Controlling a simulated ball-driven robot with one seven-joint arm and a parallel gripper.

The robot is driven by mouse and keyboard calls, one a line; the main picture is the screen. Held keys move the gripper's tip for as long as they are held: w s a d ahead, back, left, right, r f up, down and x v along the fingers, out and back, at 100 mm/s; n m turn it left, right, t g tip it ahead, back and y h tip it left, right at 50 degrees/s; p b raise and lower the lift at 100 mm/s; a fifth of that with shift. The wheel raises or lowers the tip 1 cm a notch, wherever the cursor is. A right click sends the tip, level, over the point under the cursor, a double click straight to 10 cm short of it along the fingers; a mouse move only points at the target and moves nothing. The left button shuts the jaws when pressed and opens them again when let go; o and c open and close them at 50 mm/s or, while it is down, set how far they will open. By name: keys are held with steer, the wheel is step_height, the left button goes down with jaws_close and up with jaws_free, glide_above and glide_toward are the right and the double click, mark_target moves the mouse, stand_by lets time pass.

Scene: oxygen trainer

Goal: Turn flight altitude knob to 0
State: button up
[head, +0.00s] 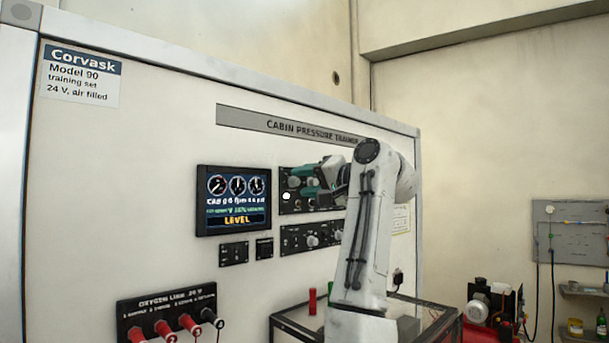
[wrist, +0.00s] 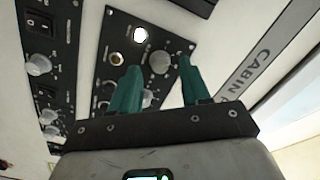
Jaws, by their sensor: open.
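A black control module (head: 284,208) with several knobs sits on the trainer wall, right of the display. My gripper (head: 296,181) is in front of its upper left part, with two teal fingers apart. In the wrist view, a round pale knob (wrist: 160,62) lies between the fingertips of my open gripper (wrist: 159,65). I cannot tell whether the fingers touch it. A second knob (wrist: 147,98) shows lower between the fingers, partly hidden. The labels are too small to read, so I cannot tell which knob is flight altitude, nor its setting.
A lit white round light (wrist: 140,35) is beside the knob. The display (head: 233,201) reads LEVEL. Another knob module (head: 297,239) sits below. A dark-framed table (head: 290,318) stands low in front, with a red cylinder (head: 312,301). My arm hides the module's right side.

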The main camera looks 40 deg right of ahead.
steer(key=shift+w+a, duration=0.1)
steer(key=shift+w, duration=0.35)
jaws_close()
